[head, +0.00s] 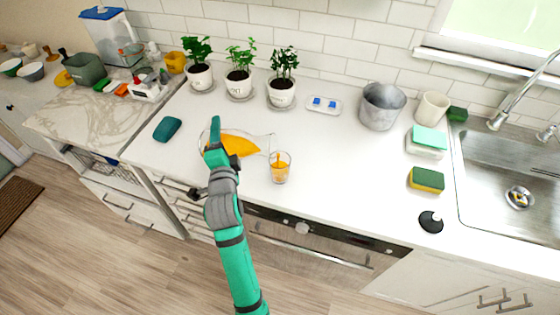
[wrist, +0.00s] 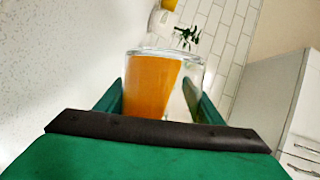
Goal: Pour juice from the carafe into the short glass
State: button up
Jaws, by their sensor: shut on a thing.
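The glass carafe (head: 240,146) holds orange juice and is tilted almost onto its side above the white counter, its mouth toward the right. My gripper (head: 215,140) is shut on the carafe at its left end. In the wrist view the carafe (wrist: 152,85) sits between the two green fingers (wrist: 155,100). The short glass (head: 280,168) stands upright on the counter just right of the carafe's mouth. Orange juice shows in it, with a thin orange streak near its rim. The wrist view shows some orange at the top edge, too cropped to name surely.
Three potted plants (head: 239,83) stand along the back wall. A teal object (head: 167,129) lies on the counter to the left. A metal pot (head: 381,106), sponges (head: 427,179) and the sink (head: 510,170) are to the right.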

aim_at(238, 145)
jog(key=shift+r, duration=0.15)
